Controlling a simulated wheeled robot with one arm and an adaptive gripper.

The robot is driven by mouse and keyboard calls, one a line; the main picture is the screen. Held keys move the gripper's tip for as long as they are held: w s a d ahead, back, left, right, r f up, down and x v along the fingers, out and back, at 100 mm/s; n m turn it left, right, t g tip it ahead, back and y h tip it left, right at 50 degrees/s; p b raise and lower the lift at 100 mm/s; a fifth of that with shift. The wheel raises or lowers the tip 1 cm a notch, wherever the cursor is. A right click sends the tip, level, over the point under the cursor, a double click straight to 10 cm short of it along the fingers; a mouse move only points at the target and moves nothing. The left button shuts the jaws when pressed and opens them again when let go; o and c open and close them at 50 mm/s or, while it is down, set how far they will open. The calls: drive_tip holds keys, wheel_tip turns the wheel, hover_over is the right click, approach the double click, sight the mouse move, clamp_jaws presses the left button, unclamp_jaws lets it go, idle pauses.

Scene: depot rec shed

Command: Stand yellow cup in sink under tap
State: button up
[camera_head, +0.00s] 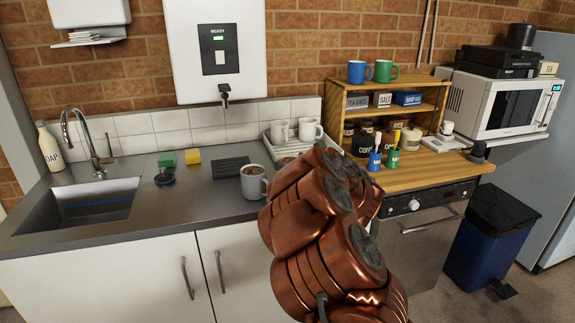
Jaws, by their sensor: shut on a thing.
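The sink (38,213) is a dark rectangular basin set in the grey counter at the left, with a blue streak across its inside. The curved chrome tap (83,128) stands at its back edge, its spout over the basin. I see no yellow cup in this view. A pale grey mug (254,187) with brown contents stands upright near the counter's front edge, left of my arm. My copper-coloured arm fills the lower middle, well right of the sink. My gripper does not show, so whatever it holds is hidden.
A soap bottle (49,148), green sponge (166,159), yellow sponge (192,156) and dark ribbed mat (230,168) lie behind or right of the sink. White mugs (279,132) stand in a tray. A wall boiler (215,50) hangs above. A wooden shelf (440,95) stands right.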

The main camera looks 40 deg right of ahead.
sight(289, 157)
drive_tip(key=shift+w+d+f+p, duration=0.1)
drive_tip(key=shift+w+d+p, duration=0.2)
drive_tip(key=shift+w, duration=0.45)
drive_tip(key=shift+w+d+p, duration=0.1)
drive_tip(key=shift+w+d, duration=0.25)
drive_tip(key=shift+w, duration=0.4)
drive_tip(key=shift+w+d+f+p, duration=0.15)
drive_tip(key=shift+w+d, duration=0.2)
drive_tip(key=shift+w, duration=0.4)
wheel_tip(289, 157, down, 3)
drive_tip(key=shift+s+f+p, duration=0.1)
drive_tip(key=shift+p, duration=0.45)
drive_tip(key=shift+f, duration=0.1)
drive_tip(key=shift+f+b, duration=0.2)
drive_tip(key=shift+b, duration=0.15)
drive_tip(key=o, duration=1.3)
drive_tip(key=shift+r, duration=0.15)
drive_tip(key=shift+r+p, duration=0.15)
drive_tip(key=shift+p, duration=0.3)
drive_tip(key=s+b, duration=0.3)
drive_tip(key=s, duration=0.9)
